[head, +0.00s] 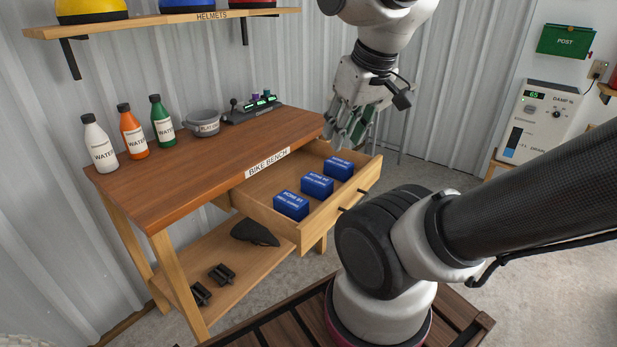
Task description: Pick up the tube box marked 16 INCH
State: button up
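Three blue tube boxes stand in a row in the open wooden drawer (270,221) of the bike bench. There is a near box (291,207), a middle box (317,187) and a far box (339,168). Each has small white print on top, too small to read, so I cannot tell which is marked 16 INCH. My gripper (348,132) points down above the drawer's far end, over and slightly beyond the far box. It looks open and empty, and apart from the boxes.
The bench top (200,160) carries water bottles (132,135), a grey bowl (203,122) and a dark device (252,108). A helmet shelf (165,22) hangs above. A saddle (255,233) and pedals (222,273) lie on the lower shelf. The drawer front (345,200) stands out over the floor.

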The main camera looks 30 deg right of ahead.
aim_at(294, 206)
jog(key=i+l, duration=0.1)
jog(key=l, duration=0.35)
jog(key=i+l+u, duration=0.1)
jog(key=l, duration=0.4)
jog(key=i+l, duration=0.1)
jog(key=l, duration=0.35)
jog(key=i+l, duration=0.1)
jog(key=l, duration=0.4)
jog(key=i+j+u, duration=0.05)
